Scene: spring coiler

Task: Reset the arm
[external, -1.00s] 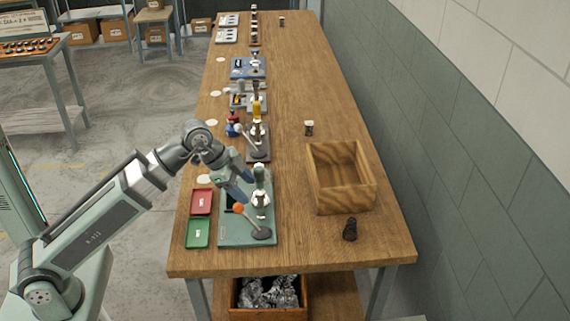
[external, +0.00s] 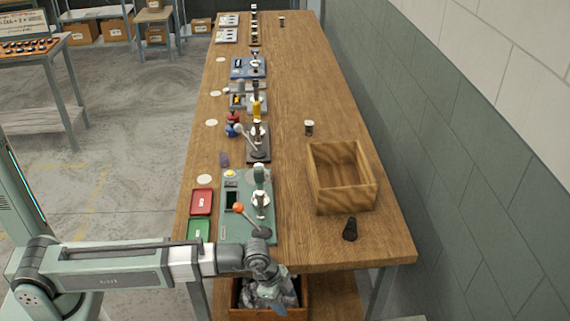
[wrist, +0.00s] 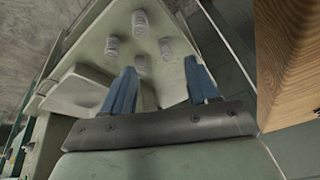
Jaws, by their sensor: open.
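My gripper (external: 276,298) hangs past the near edge of the wooden workbench, in front of the shelf crate. In the wrist view its two blue fingers (wrist: 160,68) are spread apart with nothing between them. The green spring coiler (external: 229,225) stands on the near left of the bench. It has a lever with an orange knob (external: 239,207), a yellow round button (external: 230,173) and a dark window. My gripper is apart from the coiler. My forearm passes in front of the bench's near left corner.
A red tray (external: 201,200) and a green tray (external: 198,229) lie left of the coiler. A wooden box (external: 345,197) and a dark cylinder (external: 350,229) are to its right. More machines line the left side. A crate (external: 240,313) sits on the lower shelf.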

